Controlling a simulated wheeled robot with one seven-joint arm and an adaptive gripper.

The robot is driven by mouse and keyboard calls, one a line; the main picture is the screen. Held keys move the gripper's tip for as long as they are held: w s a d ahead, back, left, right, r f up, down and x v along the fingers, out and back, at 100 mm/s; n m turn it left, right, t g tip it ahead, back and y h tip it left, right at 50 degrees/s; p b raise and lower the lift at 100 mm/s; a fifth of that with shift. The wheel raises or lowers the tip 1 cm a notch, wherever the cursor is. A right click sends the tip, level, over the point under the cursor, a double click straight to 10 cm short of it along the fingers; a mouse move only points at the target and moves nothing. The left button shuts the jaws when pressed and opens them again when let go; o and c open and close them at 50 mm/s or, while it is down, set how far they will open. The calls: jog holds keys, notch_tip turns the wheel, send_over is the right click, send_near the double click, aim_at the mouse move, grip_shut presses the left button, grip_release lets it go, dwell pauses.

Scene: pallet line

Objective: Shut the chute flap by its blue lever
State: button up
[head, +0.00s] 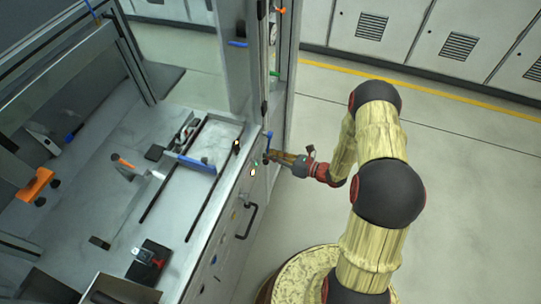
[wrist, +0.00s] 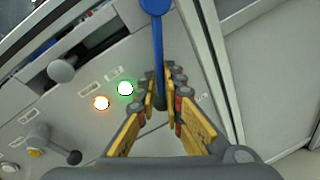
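The blue lever (wrist: 158,50) has a round blue knob at its top in the wrist view. Its lower end runs down between the fingers of my gripper (wrist: 164,101). The fingers stand apart on either side of the lever, with a gap visible on the right; firm contact is not visible. In the head view the lever (head: 268,139) is small on the cabinet's front, and my gripper (head: 270,156) reaches it from the right. I cannot make out the chute flap clearly in either view.
A green light (wrist: 125,88) and an orange light (wrist: 101,103) glow on the panel left of my gripper. A grey knob (wrist: 62,70) sticks out nearby. A black handle (head: 247,221) projects from the cabinet front. The floor to the right (head: 470,180) is clear.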

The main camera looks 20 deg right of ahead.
jog(key=o, duration=0.4)
jog(key=v, duration=1.2)
dwell(0.5)
